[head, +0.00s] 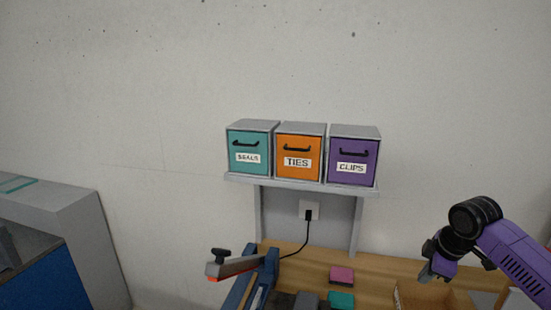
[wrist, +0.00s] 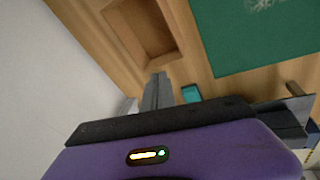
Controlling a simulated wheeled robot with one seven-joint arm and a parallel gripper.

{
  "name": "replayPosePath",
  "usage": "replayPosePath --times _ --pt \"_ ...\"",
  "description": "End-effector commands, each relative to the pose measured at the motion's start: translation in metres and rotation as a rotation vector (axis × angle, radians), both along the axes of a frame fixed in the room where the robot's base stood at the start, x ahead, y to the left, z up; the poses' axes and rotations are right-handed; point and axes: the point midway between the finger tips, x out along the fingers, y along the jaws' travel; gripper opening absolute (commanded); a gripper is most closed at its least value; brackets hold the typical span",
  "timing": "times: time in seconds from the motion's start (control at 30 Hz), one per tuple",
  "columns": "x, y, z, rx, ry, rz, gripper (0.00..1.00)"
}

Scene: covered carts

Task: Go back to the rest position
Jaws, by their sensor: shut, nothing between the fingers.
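My gripper (head: 425,276) is at the lower right in the head view, at the end of my purple and black arm. It hangs above the right part of the wooden bench, near a wooden box. In the wrist view, the grey fingers (wrist: 157,88) are together with nothing between them. The wooden box (wrist: 143,32) lies beyond the fingertips there, and nothing shows in the part of it that I see.
A wall shelf (head: 300,186) holds three shut drawer boxes: teal SEALS (head: 249,152), orange TIES (head: 298,156), purple CLIPS (head: 352,160). Below are a plugged-in socket (head: 309,210), a pink block (head: 342,274) and a teal block (head: 341,299). A green mat (wrist: 258,40) shows in the wrist view.

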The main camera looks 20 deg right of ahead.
Motion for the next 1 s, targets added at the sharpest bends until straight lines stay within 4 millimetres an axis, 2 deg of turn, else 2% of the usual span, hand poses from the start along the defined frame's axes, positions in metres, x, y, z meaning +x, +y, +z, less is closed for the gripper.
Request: replayPosePath --times 0.17,0.27,0.4,0.53,0.63,0.77,0.87,1.0 --pt "0.042 0.023 0.019 0.039 -0.224 -0.047 0.0" --pt "0.068 0.049 0.03 0.091 -0.366 -0.07 0.0" --pt "0.098 0.096 0.049 0.199 -0.577 -0.107 0.0" --pt "0.115 0.146 0.069 0.339 -0.78 -0.159 0.0" --pt "0.117 0.178 0.084 0.451 -0.921 -0.21 0.0" --pt "0.106 0.211 0.096 0.581 -1.071 -0.287 0.0" --pt "0.089 0.229 0.1 0.669 -1.166 -0.351 0.0" --pt "0.058 0.247 0.096 0.767 -1.272 -0.446 0.0"
